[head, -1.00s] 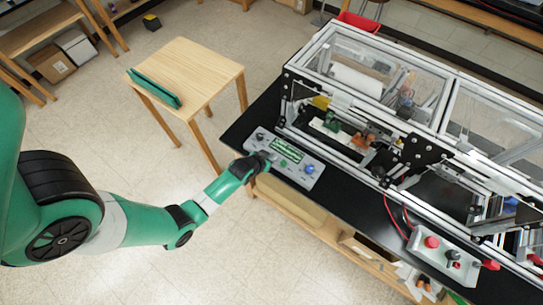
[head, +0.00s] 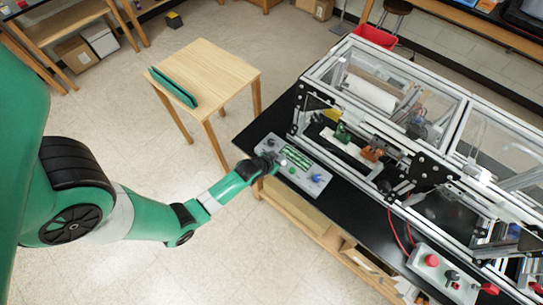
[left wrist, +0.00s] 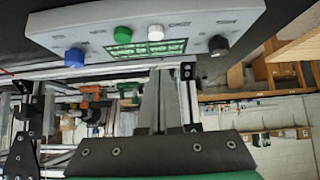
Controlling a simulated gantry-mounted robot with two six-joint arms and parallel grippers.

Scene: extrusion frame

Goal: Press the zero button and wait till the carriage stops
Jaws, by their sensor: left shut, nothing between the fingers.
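The grey control box (head: 303,177) lies on the black bench top. It carries a green display, a blue knob, a green button (head: 292,170) and a dark knob. The left wrist view shows it upside down, with the blue knob (left wrist: 75,57), the green button (left wrist: 123,35), a white button (left wrist: 156,32) and the black knob (left wrist: 218,45). My left gripper (head: 276,161) is shut and empty at the box's near edge. In the wrist view its fingers (left wrist: 168,80) point toward the white button; contact cannot be told. I cannot clearly identify the carriage.
The framed machine (head: 420,100) with clear panels stands behind the box, with orange and green parts inside. A second grey box (head: 445,272) with red knobs is at lower right. A wooden stool-like table (head: 215,75) stands left; the floor between is clear.

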